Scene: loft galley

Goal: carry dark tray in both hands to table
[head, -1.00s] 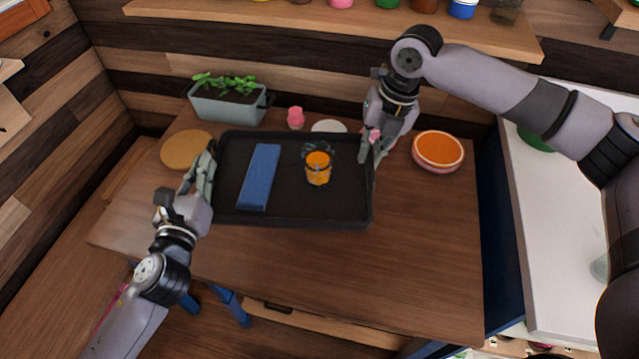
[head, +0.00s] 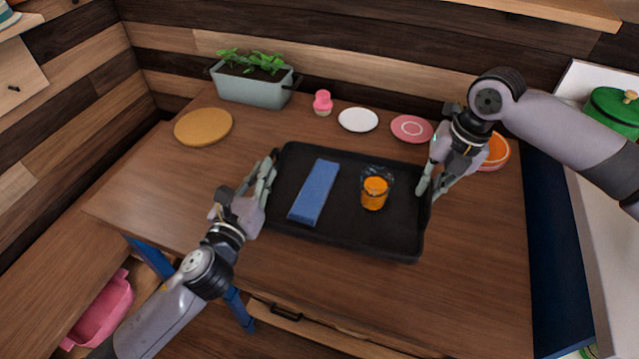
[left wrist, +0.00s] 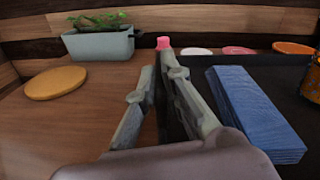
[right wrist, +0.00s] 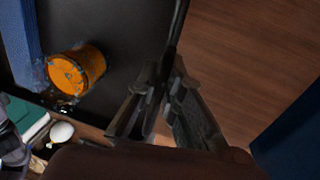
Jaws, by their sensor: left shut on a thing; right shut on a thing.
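The dark tray (head: 345,225) is over the wooden table (head: 470,290), roughly level; I cannot tell whether it touches the tabletop. On it lie a folded blue cloth (head: 315,190) and a glass of orange drink (head: 374,193), upright. My left gripper (head: 268,172) is shut on the tray's left rim. The left wrist view shows its fingers (left wrist: 160,75) on either side of the rim. My right gripper (head: 430,190) is shut on the tray's right rim, and the right wrist view shows its fingers (right wrist: 165,70) around that rim.
Behind the tray are a planter (head: 250,88), a pink cupcake-like item (head: 322,103), a white plate (head: 358,120) and a pink plate (head: 411,128). A round cork-coloured mat (head: 203,127) is at left, an orange bowl (head: 497,150) at right. The table's front is clear.

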